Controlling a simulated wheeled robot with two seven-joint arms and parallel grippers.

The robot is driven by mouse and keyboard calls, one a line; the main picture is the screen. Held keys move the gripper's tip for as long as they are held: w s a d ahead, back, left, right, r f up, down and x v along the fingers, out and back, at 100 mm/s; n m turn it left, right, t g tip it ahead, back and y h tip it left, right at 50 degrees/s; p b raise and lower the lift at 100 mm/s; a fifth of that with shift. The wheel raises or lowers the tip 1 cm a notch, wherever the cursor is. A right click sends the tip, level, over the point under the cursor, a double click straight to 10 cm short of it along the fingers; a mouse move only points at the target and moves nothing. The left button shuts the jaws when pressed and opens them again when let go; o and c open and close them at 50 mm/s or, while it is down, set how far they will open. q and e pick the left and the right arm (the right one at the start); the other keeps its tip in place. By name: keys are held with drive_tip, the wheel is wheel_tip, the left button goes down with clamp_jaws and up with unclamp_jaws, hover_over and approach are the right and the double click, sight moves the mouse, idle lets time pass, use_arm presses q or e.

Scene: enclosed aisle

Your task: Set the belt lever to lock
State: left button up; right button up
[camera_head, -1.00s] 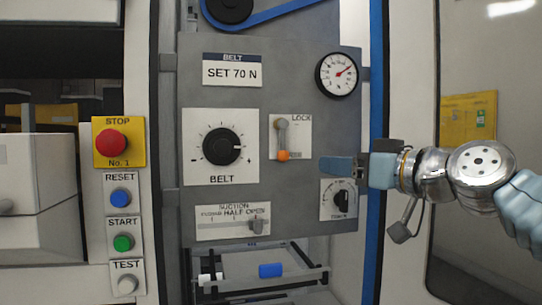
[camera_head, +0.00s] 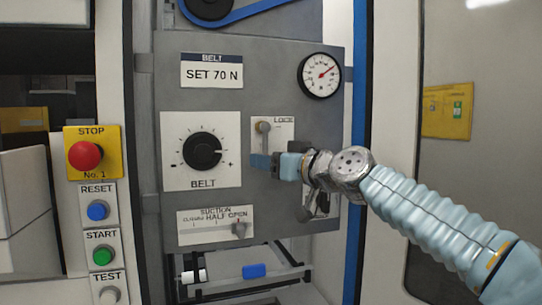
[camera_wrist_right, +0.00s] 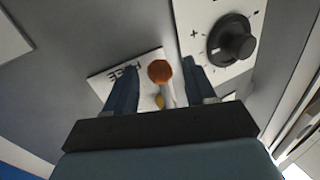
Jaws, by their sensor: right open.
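The belt lever sits on a white plate (camera_head: 286,128) marked LOCK at its top. In the head view its grey pivot (camera_head: 263,127) shows, and my right gripper (camera_head: 259,163) hides its lower end. In the right wrist view the orange lever knob (camera_wrist_right: 159,71) lies between the two open fingers of my right gripper (camera_wrist_right: 158,66), with a gap on each side. The knob is at the plate's end marked FREE (camera_wrist_right: 124,74), so the lever points down, away from LOCK. My left gripper is out of view.
The BELT dial (camera_head: 203,150) is close to the left of my fingers. The suction slider (camera_head: 239,229) is below, and a gauge (camera_head: 320,75) is above right. The STOP button (camera_head: 85,155) is far left.

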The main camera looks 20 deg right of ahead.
clamp_jaws()
idle(0.3)
